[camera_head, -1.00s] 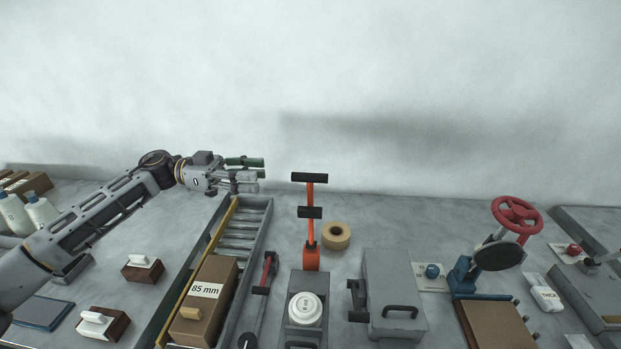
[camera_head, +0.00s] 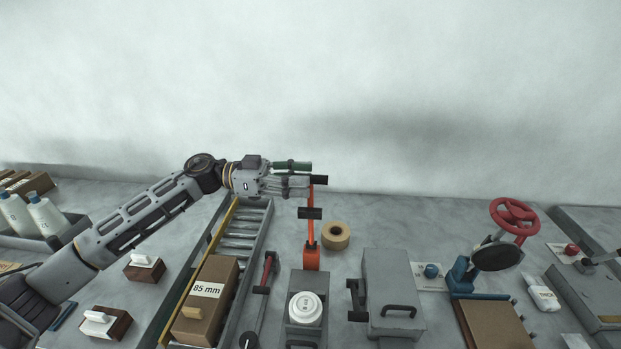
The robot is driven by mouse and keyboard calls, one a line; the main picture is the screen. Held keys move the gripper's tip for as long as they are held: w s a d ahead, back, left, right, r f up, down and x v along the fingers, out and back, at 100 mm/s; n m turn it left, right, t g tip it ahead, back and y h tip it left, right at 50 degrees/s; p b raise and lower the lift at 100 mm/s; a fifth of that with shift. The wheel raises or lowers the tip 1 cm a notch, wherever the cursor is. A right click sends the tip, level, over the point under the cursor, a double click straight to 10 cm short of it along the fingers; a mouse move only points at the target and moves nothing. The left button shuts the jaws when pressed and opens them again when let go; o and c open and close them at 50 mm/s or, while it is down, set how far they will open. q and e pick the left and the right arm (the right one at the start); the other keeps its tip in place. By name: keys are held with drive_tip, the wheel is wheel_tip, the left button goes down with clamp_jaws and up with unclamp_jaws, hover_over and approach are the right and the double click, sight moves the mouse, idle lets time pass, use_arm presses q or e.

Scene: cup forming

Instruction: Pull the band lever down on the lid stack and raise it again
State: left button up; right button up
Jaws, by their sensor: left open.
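The band lever is an orange upright post (camera_head: 311,229) with a black crossbar grip (camera_head: 320,180) at its top and a second black block (camera_head: 310,213) lower down. The lever stands upright. In front of its orange base is the lid stack (camera_head: 305,308), white round lids on a grey block. My left gripper (camera_head: 305,180) is open, with its fingers at the left part of the top grip, hiding that part. I cannot tell whether they touch it. My right gripper is not in view.
A roll of tan tape (camera_head: 336,236) lies just right of the lever. A grey box with a handle (camera_head: 392,295) stands right of the lid stack. A roller rack with an 85 mm carton (camera_head: 207,300) is at the left. A red handwheel (camera_head: 514,216) stands at the right.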

use_arm(q)
drive_tip(key=shift+d, duration=1.35)
clamp_jaws()
